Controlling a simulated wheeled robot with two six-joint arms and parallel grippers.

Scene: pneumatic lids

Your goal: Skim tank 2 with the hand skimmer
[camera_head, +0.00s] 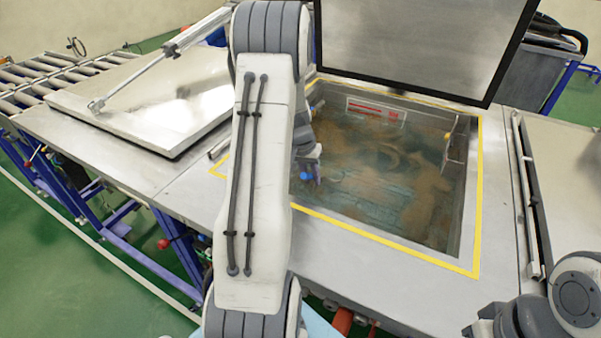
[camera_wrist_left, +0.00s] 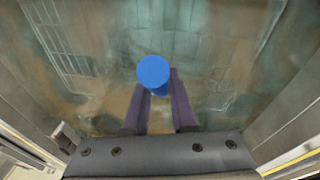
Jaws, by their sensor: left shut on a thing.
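The open tank (camera_head: 474,200) has a yellow-marked rim and holds murky water with brown scum (camera_head: 400,165). I cannot read a tank number. My left gripper (camera_head: 308,172) is down in the tank opening at its left side, partly hidden by my arm. It is shut on a blue round-ended handle (camera_head: 305,176), taken to be the hand skimmer's. In the left wrist view the handle's blue end (camera_wrist_left: 153,73) stands between the two purple fingers. The skimmer's head is hidden. My right gripper does not show; only parts of my right arm are at the lower right.
A raised lid (camera_head: 420,40) stands behind the opening. A closed lid (camera_head: 150,105) with a pneumatic strut (camera_head: 150,70) lies to the left, and another lid (camera_head: 570,180) to the right. A red-and-white label (camera_head: 375,110) is on the tank's far wall. A roller conveyor (camera_head: 50,75) is far left.

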